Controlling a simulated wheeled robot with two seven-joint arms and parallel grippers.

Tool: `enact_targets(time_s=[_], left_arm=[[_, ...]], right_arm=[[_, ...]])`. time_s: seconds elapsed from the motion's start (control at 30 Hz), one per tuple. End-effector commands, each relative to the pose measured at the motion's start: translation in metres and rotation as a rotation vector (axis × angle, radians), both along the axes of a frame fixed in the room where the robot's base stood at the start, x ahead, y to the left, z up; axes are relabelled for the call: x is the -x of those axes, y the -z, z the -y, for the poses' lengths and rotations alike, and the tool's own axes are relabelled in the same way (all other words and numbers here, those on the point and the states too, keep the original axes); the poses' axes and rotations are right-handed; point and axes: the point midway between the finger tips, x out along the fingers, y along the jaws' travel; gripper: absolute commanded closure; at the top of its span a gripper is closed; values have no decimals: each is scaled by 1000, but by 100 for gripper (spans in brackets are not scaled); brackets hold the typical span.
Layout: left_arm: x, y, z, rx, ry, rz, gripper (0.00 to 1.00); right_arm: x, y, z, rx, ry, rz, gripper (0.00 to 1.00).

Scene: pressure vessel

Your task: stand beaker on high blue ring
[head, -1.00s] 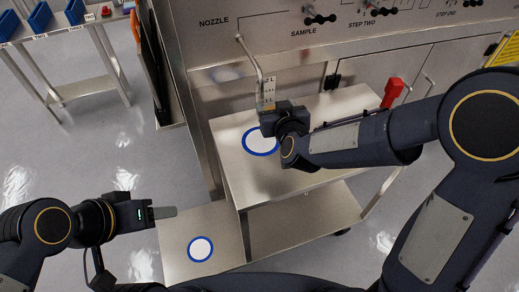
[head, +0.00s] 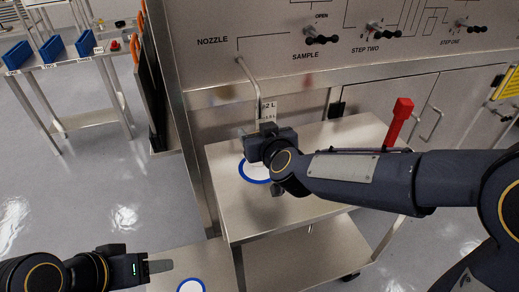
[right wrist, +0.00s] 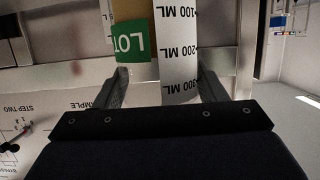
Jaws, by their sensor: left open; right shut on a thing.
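My right gripper (head: 250,140) is shut on the beaker (head: 268,108), a pale vessel with "2 L" at its top. In the right wrist view the beaker (right wrist: 176,50) sits between both fingers (right wrist: 160,88), with a green "LOT" label and black ML marks. The high blue ring (head: 247,178), a blue circle with a white middle, lies on the upper steel shelf below the gripper, which partly covers it. The beaker's bottom is hidden, so I cannot tell whether it touches the shelf. My left gripper (head: 162,266) is open and empty at the lower left.
A bent nozzle pipe (head: 250,77) comes down close behind the beaker. A second blue ring (head: 191,287) lies on the lower step. A red handle (head: 399,122) stands at the shelf's right. Blue bins (head: 50,49) stand on a far table.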

Motion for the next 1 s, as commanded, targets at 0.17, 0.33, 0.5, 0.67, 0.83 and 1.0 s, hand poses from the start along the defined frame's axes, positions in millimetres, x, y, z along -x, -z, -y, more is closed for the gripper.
enact_targets(time_s=[0.17, 0.33, 0.5, 0.67, 0.83, 1.0], left_arm=[[0, 19, 0, 0, 0, 0, 47], [0, 19, 0, 0, 0, 0, 47], [0, 19, 0, 0, 0, 0, 47], [0, 21, 0, 0, 0, 0, 47], [0, 20, 0, 0, 0, 0, 47], [0, 20, 0, 0, 0, 0, 47]], right_arm=[[0, 31, 0, 1, 1, -1, 75], [0, 33, 0, 0, 0, 1, 75], [0, 33, 0, 0, 0, 1, 75], [0, 35, 0, 0, 1, 0, 29], [0, 35, 0, 0, 1, 0, 14], [0, 35, 0, 0, 1, 0, 14]])
